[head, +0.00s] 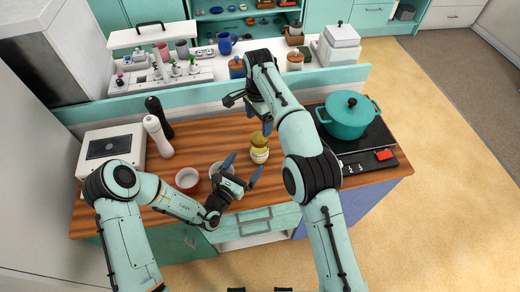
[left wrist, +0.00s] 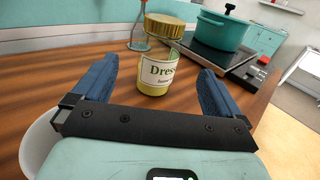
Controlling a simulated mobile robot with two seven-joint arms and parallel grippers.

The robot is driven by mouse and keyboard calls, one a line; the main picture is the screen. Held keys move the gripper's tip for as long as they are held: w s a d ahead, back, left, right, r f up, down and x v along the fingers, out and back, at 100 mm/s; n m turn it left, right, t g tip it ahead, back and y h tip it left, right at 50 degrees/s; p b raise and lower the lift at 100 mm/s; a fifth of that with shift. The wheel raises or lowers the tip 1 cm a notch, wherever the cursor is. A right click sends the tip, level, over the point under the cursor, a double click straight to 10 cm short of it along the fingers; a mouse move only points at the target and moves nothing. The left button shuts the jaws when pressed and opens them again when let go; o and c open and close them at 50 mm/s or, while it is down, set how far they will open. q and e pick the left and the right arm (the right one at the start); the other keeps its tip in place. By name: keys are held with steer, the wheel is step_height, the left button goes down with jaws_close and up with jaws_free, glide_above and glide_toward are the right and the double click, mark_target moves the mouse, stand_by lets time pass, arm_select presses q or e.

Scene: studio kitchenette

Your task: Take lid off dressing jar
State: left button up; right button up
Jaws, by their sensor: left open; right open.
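The dressing jar (head: 260,155) stands upright on the wooden counter, yellow-green with a white label; it also shows in the left wrist view (left wrist: 156,75). Its gold lid (head: 259,139) is over the jar's mouth, and it is clear in the left wrist view (left wrist: 165,27). I cannot tell whether it is still screwed down. My left gripper (head: 243,169) is open and empty, in front of the jar, its blue fingers pointing towards it on either side in the wrist view. My right gripper (head: 258,119) is open above and behind the jar, apart from the lid.
A teal pot (head: 347,112) sits on the black hob at right. Two mills (head: 158,136) stand at the back left.

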mark_target(260, 144)
arm_select(q)
steer(key=x, duration=1)
steer(key=shift+w+d, duration=0.15)
arm_select(e)
steer(key=shift+w, duration=0.15)
arm_select(q)
jaws_close()
arm_select(e)
steer(key=shift+s+f+n, duration=0.25)
steer(key=shift+f+n, duration=0.3)
steer(key=shift+n, duration=0.55)
steer(key=shift+r+n, duration=0.1)
steer(key=shift+n, duration=0.5)
steer(key=shift+w+d+r+n, duration=0.1)
steer(key=shift+w+r+n, duration=0.2)
steer(key=shift+n, duration=0.2)
steer(key=shift+f, duration=3.9)
